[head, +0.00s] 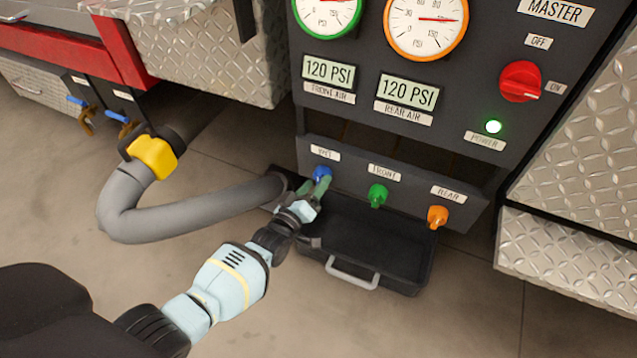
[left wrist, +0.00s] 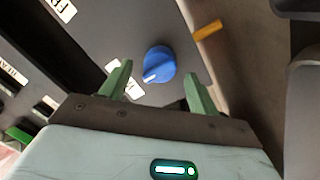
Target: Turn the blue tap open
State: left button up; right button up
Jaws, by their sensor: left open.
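The blue tap (head: 322,173) is a round knob under the left-hand label on the lower strip of the dark panel. In the left wrist view the blue knob (left wrist: 160,62) shows a white pointer mark at its lower left. My left gripper (head: 314,187) is open at this knob, its green fingers partly covering it in the head view. In the left wrist view the fingers stand to either side of the knob, with visible gaps; I cannot tell how deep it sits between them. My right gripper is not in view.
A green knob (head: 378,195) and an orange knob (head: 438,216) sit to the right on the same strip. A black open case (head: 415,284) lies below. A grey hose (head: 200,217) with a yellow coupling (head: 153,156) runs at the left. Blue-handled brass valves (head: 127,124) hang further left.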

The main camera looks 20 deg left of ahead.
pick_arm(q)
jog(key=shift+w+d+b, duration=0.15)
jog(key=shift+w+b, duration=0.2)
jog(key=shift+w, duration=0.65)
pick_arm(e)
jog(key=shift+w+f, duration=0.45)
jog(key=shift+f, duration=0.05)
pick_arm(q)
jog(key=c, duration=0.9)
jog(key=shift+c, duration=0.2)
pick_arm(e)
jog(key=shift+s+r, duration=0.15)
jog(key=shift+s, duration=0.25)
